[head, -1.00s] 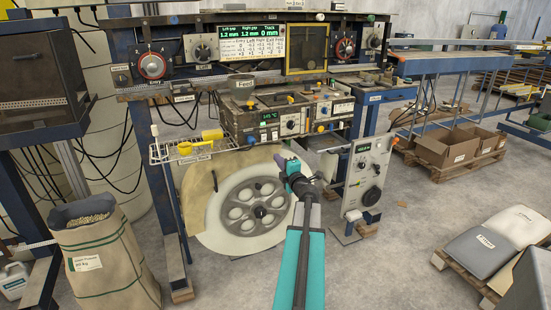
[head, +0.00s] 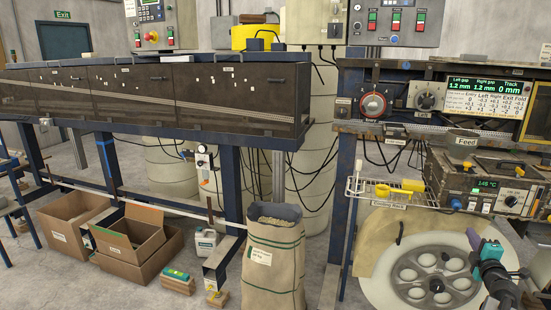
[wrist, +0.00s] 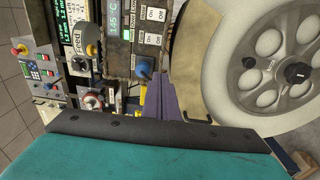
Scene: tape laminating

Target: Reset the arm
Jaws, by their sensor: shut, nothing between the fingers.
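My teal-and-black arm (head: 490,256) shows at the lower right of the head view, in front of the large pale reel with a grey spoked hub (head: 435,280). In the wrist view my gripper (wrist: 163,98) shows as purple-grey fingers pressed together, with nothing between them. The fingers point at the machine's front, near a blue knob (wrist: 144,68) in the picture, and touch nothing that I can see. The reel (wrist: 285,70) fills the right of the wrist view.
The control unit (head: 485,185) and a wire rack (head: 385,195) with yellow items sit above the reel. A paper sack (head: 275,262) stands left of it. Cardboard boxes (head: 135,235) lie under the long dark oven (head: 160,95). Some floor between sack and reel is clear.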

